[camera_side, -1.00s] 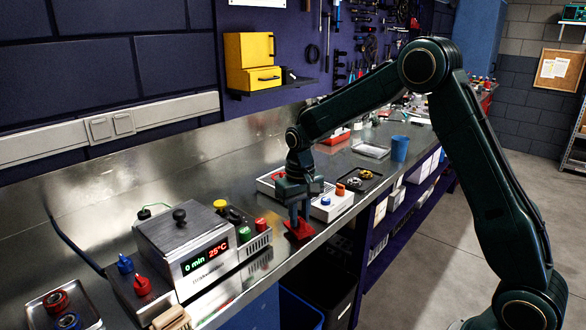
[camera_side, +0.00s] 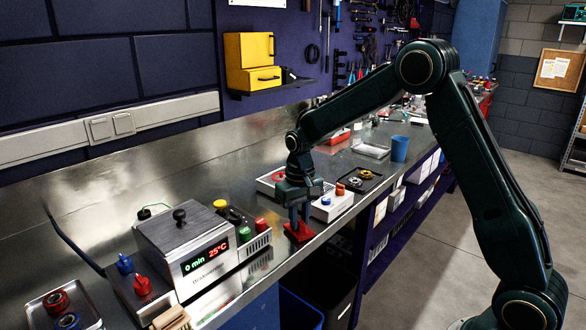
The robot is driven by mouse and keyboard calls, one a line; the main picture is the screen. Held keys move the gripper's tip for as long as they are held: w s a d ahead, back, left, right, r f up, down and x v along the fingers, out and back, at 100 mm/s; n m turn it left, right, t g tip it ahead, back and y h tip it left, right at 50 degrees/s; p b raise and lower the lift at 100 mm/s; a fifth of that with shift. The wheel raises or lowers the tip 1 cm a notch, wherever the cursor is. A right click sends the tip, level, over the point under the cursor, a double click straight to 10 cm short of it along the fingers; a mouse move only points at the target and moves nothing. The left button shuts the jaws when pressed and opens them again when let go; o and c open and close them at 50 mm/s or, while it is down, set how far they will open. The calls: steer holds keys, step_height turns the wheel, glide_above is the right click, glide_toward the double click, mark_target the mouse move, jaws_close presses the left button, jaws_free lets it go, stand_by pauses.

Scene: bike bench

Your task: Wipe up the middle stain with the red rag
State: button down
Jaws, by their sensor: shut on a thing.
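My gripper (camera_side: 300,221) points down over the front part of the metal bench and is shut on the red rag (camera_side: 299,233). The rag lies low at the bench top, close to the front edge, and spreads out around the fingertips. I cannot make out any stain; the rag and gripper may cover part of the surface there.
A grey box with a digital display (camera_side: 205,256) and a basket with red and green items (camera_side: 254,237) stand to the left. A white tray (camera_side: 333,205) is close on the right, with a dark tray (camera_side: 361,180) and a blue cup (camera_side: 399,148) beyond. Bins stand below the front edge.

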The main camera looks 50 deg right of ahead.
steer(key=shift+f, duration=0.2)
stand_by(0.4)
steer(key=shift+a, duration=0.15)
steer(key=shift+a, duration=0.6)
steer(key=shift+d, duration=0.2)
steer(key=shift+d, duration=1.25)
steer(key=shift+a, duration=0.1)
stand_by(0.5)
steer(key=shift+a, duration=1.3)
steer(key=shift+d, duration=0.1)
